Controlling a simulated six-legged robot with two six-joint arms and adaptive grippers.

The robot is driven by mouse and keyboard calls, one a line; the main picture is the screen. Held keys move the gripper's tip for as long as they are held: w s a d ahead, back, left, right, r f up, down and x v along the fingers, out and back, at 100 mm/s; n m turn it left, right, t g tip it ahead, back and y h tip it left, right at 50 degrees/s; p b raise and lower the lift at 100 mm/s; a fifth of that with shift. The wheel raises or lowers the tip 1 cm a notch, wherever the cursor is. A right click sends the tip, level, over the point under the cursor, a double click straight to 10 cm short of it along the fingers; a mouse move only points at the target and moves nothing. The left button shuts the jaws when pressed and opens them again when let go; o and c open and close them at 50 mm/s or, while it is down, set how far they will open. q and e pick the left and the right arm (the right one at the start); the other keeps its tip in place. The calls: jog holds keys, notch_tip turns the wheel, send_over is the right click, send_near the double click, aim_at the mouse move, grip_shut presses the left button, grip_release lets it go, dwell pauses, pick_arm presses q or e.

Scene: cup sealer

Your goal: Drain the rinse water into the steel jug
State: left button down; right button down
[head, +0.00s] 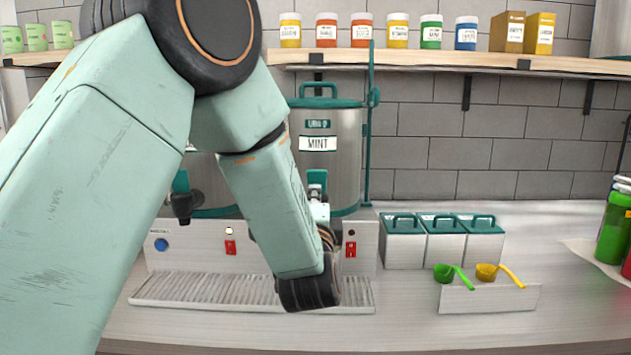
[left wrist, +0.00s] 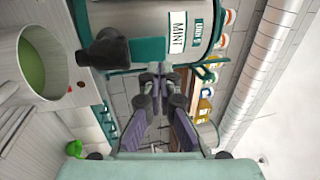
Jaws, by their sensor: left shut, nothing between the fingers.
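The steel urn labelled MINT (head: 330,150) stands behind the counter unit, and it also fills the top of the left wrist view (left wrist: 165,15). Its teal tap lever (head: 317,178) shows just beside my left arm. In the left wrist view, a black tap (left wrist: 105,50) sticks out from the urn. A steel jug (left wrist: 70,97) stands below that tap with green liquid inside. My left gripper (left wrist: 160,82) is shut and empty, close to the urn's front by the tap. In the head view my arm hides the jug and most of the gripper.
A slatted drip tray (head: 205,290) lies in front of a panel with red switches (head: 350,249). Teal-lidded bins (head: 445,245) and a holder with green and yellow scoops (head: 490,299) stand to the right. A shelf of jars (head: 440,58) runs above. The counter's right front is clear.

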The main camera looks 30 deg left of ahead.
aim_at(316, 171)
pick_arm(q)
jog(key=x, duration=0.5)
jog(key=shift+w+a+r+p, duration=0.1)
jog(key=shift+w+a+p, duration=0.1)
jog(key=shift+w+p, duration=0.1)
jog(key=shift+r+p, duration=0.2)
jog(key=shift+p, duration=1)
jog(key=g+p, duration=0.1)
jog(key=p, duration=0.2)
jog(key=r+g+h+p, duration=0.1)
jog(key=p, duration=0.3)
jog(key=shift+w+a, duration=0.3)
jog(key=shift+w, duration=0.1)
jog(key=shift+w+a+r+p, duration=0.35)
jog(key=shift+w+p, duration=0.15)
jog(key=shift+p, duration=0.85)
jog(key=shift+d, duration=0.1)
jog(key=shift+f, duration=0.15)
